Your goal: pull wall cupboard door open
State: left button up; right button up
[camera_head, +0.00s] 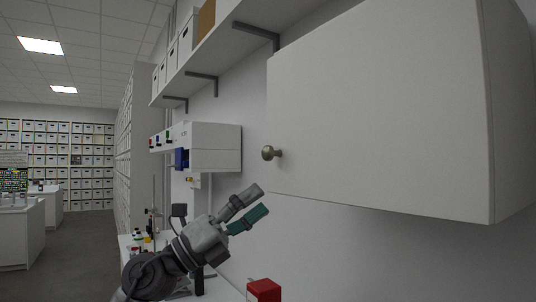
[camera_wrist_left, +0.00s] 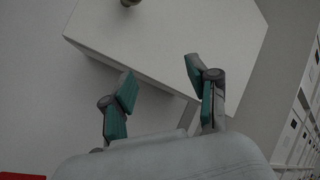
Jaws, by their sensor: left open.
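The wall cupboard's white door (camera_head: 380,110) fills the right of the head view and looks closed. Its round metal knob (camera_head: 271,153) sits at the door's lower left edge. My left gripper (camera_head: 254,205) is open and empty, below and a little left of the knob, apart from it. In the left wrist view the open fingers (camera_wrist_left: 158,85) show in front of the cupboard (camera_wrist_left: 170,35). The knob (camera_wrist_left: 130,2) is cut off at the top edge there. My right gripper is in neither view.
A red box (camera_head: 264,290) stands below at the bottom edge. A shelf (camera_head: 225,45) on brackets holds white boxes at upper left. A smaller white wall unit (camera_head: 215,140) with a blue item hangs behind my left arm. Bottles (camera_head: 148,240) stand on the bench.

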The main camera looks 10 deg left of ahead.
pick_arm(q)
notch_tip(320, 180, up, 6)
jog(key=a+m+g+y, duration=0.1)
jog(key=a+m+y, duration=0.2)
jog(key=m, duration=0.1)
jog(key=y, duration=0.5)
send_near(264, 153)
jog(key=shift+t, duration=0.4)
jog(key=p+x, duration=0.6)
jog(key=x, duration=0.4)
jog(key=shift+s+d+f, duration=0.1)
jog(key=shift+s+d, duration=0.05)
jog(key=shift+w+d+f, duration=0.15)
jog(key=shift+w+d, duration=0.15)
grip_shut()
